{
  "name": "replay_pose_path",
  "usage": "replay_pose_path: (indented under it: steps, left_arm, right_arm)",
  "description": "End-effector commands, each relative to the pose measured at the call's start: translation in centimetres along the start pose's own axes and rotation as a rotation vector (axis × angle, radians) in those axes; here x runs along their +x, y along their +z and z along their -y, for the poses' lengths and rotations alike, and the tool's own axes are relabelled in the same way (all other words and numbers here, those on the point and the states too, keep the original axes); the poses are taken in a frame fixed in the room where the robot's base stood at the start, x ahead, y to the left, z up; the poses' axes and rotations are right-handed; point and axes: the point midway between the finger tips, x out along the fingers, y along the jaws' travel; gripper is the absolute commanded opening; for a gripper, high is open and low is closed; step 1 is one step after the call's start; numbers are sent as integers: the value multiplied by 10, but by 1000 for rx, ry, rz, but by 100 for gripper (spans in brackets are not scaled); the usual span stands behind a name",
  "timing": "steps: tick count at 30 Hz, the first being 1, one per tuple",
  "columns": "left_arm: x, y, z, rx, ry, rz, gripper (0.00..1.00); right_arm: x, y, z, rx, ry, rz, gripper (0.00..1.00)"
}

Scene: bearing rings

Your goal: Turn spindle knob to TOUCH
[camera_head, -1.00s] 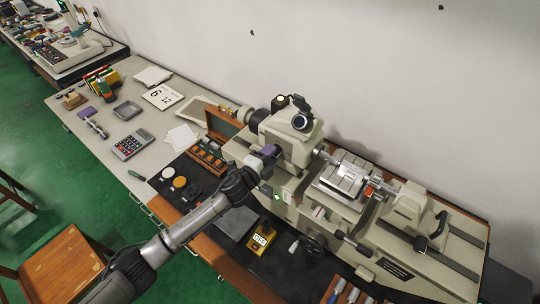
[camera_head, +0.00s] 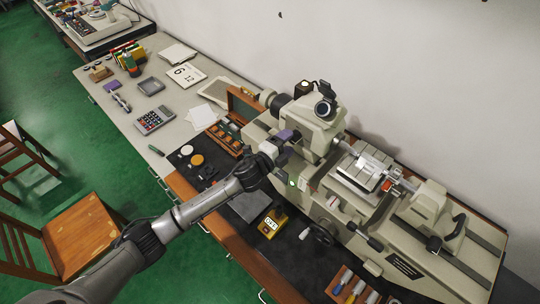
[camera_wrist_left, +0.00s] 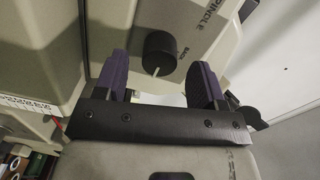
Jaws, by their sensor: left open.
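The black round spindle knob (camera_wrist_left: 160,53) stands on the cream machine face in the left wrist view, with a white pointer line at its lower edge. Lettering reading "SPINDLE" shows to its upper right and a small, partly legible label below right. No TOUCH mark can be made out. My left gripper (camera_wrist_left: 158,82) is open, its two purple-padded fingers on either side of and slightly below the knob, apart from it. In the head view my left gripper (camera_head: 287,136) is at the cream machine (camera_head: 318,132); the knob cannot be made out there. My right gripper is not in view.
A yellow box with a lit display (camera_head: 271,223) stands on the black mat below my arm. A handwheel (camera_head: 322,232) juts from the machine front. A wooden case (camera_head: 226,137) lies to the left; a calculator (camera_head: 155,120) is farther left.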

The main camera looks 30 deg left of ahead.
Motion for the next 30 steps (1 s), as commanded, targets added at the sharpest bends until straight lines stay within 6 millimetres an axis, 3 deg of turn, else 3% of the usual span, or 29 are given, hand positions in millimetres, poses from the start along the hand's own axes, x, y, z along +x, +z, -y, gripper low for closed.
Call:
replay_pose_path:
  steps: [15, 21, 30]
  left_arm:
    - [-95, 0, -2, 2, 1, -2, 64]
    - [-116, 0, -1, 1, 0, -1, 64]
    - [-125, 0, 0, 1, -1, -1, 64]
  right_arm:
    - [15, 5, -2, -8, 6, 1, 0]
    - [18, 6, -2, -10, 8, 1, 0]
    - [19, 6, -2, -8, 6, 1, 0]
